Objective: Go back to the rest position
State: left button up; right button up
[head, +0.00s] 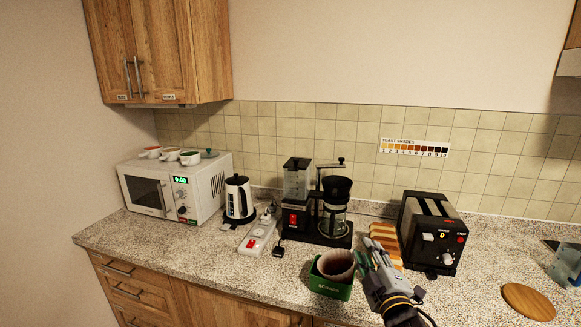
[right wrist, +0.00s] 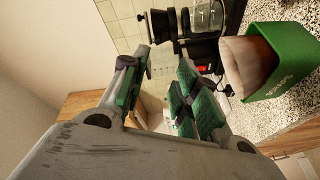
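My right gripper (head: 372,248) is above the counter, between the green scraps bin and the toaster, with bread slices behind it. In the right wrist view its two green-padded fingers (right wrist: 160,88) stand apart with nothing between them, so it is open and empty. My left gripper is not in view. The green scraps bin (head: 330,290) is just left of my right gripper and holds a pale, brown-stained filter-like thing (head: 336,263). Both also show at the right of the right wrist view, the bin (right wrist: 285,80) and the stained thing (right wrist: 245,62), apart from the fingers.
A black toaster (head: 431,235) is right of my gripper, and bread slices (head: 385,238) lie beside it. A coffee maker (head: 333,215), power strip (head: 257,236), kettle (head: 238,198) and microwave (head: 175,190) stand to the left. A wooden disc (head: 528,301) lies at front right. Wall cabinets (head: 160,50) hang upper left.

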jog(key=s+d+f+m+g+h, duration=0.15)
jog(key=s+f+m+g, duration=0.25)
jog(key=f, duration=0.4)
jog(key=s+d+f+m+g+h, duration=0.1)
jog(key=s+d+f+m+g, duration=0.15)
jog(key=s+f, duration=0.45)
jog(key=s+a+f+m+g+y, duration=0.2)
jog(key=s+f+m+g, duration=0.3)
jog(key=s+f+g, duration=0.55)
jog(key=s+f+t, duration=0.1)
jog(key=s+f, duration=0.2)
jog(key=f, duration=1.4)
jog(key=s+f, duration=0.2)
jog(key=f, duration=1.5)
jog(key=s+d+f, duration=0.2)
jog(key=s+f, duration=0.8)
jog(key=s, duration=0.1)
jog(key=s+d+f+g, duration=0.1)
jog(key=s+d+f, duration=0.1)
jog(key=s+f, duration=0.8)
jog(key=shift+s+d+f, duration=0.2)
jog(key=shift+s+d, duration=0.1)
jog(key=shift+s, duration=0.55)
